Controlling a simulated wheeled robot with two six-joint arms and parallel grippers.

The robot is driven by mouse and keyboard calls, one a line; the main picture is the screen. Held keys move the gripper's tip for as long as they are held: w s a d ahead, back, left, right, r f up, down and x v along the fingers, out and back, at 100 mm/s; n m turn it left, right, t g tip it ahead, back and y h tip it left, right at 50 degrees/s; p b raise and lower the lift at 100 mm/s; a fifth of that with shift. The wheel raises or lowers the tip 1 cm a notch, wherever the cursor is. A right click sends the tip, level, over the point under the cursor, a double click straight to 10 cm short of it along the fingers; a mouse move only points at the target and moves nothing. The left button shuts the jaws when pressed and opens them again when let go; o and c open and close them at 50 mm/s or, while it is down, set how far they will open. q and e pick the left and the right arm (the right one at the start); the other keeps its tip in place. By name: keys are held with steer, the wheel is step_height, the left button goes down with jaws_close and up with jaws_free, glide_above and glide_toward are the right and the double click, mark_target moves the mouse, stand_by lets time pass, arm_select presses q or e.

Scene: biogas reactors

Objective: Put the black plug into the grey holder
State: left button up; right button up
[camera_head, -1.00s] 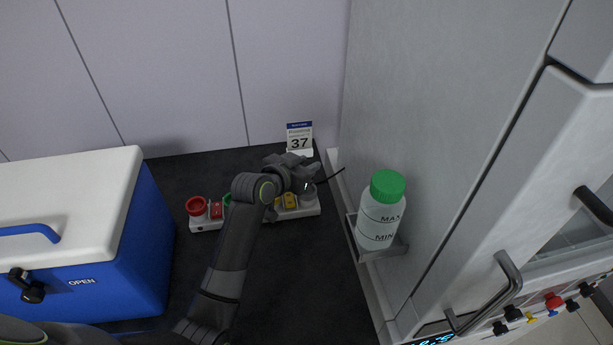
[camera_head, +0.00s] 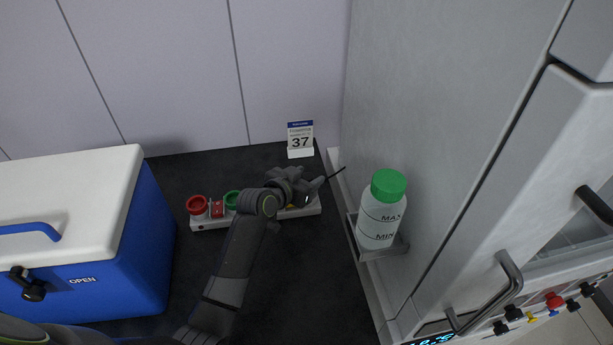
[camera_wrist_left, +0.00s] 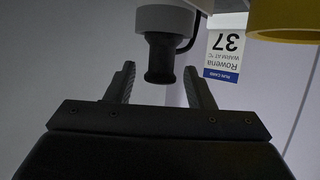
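The black plug (camera_wrist_left: 160,60) shows in the left wrist view, a dark stem with a wider end. Its other end meets the pale grey holder (camera_wrist_left: 165,18) at the top of that picture, in line with it; how deep it sits is hidden. My left gripper (camera_wrist_left: 160,78) is open, one finger on each side of the plug, with a gap visible on both sides. In the head view my left gripper (camera_head: 316,188) is over the right end of the white button strip (camera_head: 208,224) and hides most of the holder and plug there.
A red button (camera_head: 197,205), red switch (camera_head: 217,209) and green button (camera_head: 232,200) are left of the gripper. A yellow ring (camera_wrist_left: 285,20) is beside the holder. A card (camera_head: 300,139) stands behind. A bottle (camera_head: 378,222) and cabinet are right, a blue cooler (camera_head: 140,245) left.

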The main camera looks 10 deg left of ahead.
arm_select(q)
steer(key=shift+r+p, duration=0.35)
steer(key=shift+r, duration=0.15)
steer(key=b+v, duration=0.1)
steer(key=v, duration=1.1)
steer(key=shift+b, duration=0.3)
steer(key=shift+f, duration=0.15)
